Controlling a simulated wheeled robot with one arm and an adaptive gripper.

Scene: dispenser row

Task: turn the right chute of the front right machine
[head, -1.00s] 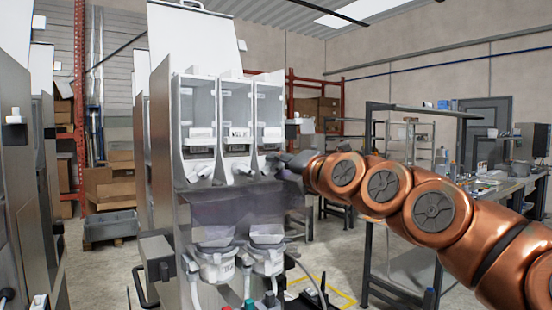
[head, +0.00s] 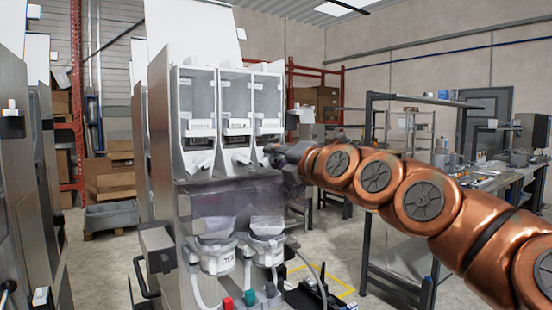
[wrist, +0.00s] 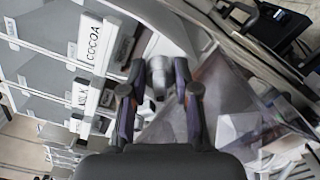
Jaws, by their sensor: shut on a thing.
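The front right machine (head: 160,150) is a metal dispenser with three clear canisters side by side on its front. A short chute sticks out under the left canister (head: 198,162) and under the middle one (head: 238,158). The right chute sits under the right canister (head: 268,95), and my gripper (head: 277,153) largely hides it in the head view. In the wrist view the right chute (wrist: 158,75) is a grey tube between the two fingers of my gripper (wrist: 160,92), next to a COCOA label. My gripper is shut on this chute.
Below the chutes is a translucent smoky cover (head: 225,195), with mixing bowls (head: 218,257) and hoses under it. Another machine (head: 20,180) stands close on the left. A workbench (head: 490,180) is at the right, behind my arm. Open floor shows behind the machine.

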